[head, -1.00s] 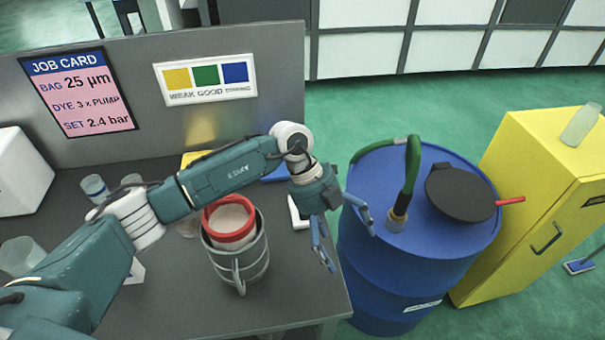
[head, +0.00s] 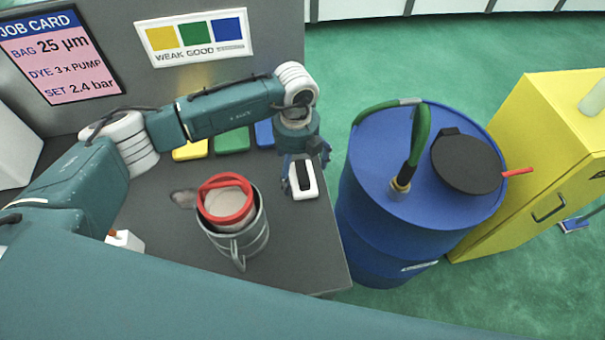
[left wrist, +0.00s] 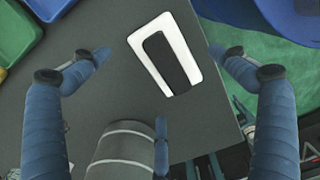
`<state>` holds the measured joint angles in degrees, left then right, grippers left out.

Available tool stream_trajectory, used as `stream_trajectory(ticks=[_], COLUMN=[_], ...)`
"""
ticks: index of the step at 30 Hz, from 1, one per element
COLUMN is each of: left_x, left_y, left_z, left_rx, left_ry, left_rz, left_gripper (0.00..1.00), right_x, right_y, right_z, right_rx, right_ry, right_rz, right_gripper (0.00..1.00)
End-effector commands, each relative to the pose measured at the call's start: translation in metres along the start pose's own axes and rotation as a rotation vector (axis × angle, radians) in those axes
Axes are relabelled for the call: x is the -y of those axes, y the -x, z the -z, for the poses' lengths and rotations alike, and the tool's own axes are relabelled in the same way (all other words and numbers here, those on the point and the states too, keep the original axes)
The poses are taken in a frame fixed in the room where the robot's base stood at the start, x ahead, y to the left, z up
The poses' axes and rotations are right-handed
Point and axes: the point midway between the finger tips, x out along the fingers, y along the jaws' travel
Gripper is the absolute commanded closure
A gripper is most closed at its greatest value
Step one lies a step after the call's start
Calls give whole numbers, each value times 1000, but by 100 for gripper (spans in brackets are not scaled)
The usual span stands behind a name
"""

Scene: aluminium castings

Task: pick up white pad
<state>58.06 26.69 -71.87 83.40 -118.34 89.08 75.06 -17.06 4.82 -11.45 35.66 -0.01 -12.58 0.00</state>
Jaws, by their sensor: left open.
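The white pad (head: 304,182), a small white block with a black strip along its top, lies on the dark bench (head: 300,250) near its right edge. In the left wrist view the pad (left wrist: 165,58) lies between and beyond my two spread fingertips. My left gripper (head: 303,162) is open above the pad and covers part of its far end in the head view. It is empty; the wrist view shows its fingers (left wrist: 159,54) apart on either side of the pad, with no contact visible. My right gripper is not in view.
A metal can (head: 240,243) with a red-rimmed container (head: 226,203) stands left of the pad. Yellow (head: 190,150), green (head: 232,140) and blue (head: 264,133) blocks lie behind. A blue drum (head: 375,235) stands just beyond the bench's right edge.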

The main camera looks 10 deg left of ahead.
Motion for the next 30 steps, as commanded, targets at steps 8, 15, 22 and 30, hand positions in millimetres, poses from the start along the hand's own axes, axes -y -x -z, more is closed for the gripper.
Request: stream_trajectory(ticks=[8,15,22,30], left_x=[1,1,0,0], left_y=[-34,-38,-37,-37], left_z=[0,-1,-1,-1], left_rx=[-2,-1,-1,-1], left_ry=[1,0,0,0], left_rz=[0,1,1,1], left_gripper=[3,3,47,53], right_x=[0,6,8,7], right_y=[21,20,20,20], right_z=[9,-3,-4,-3], right_rx=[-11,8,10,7], right_ry=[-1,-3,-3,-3], right_rz=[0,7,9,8], right_gripper=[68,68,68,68])
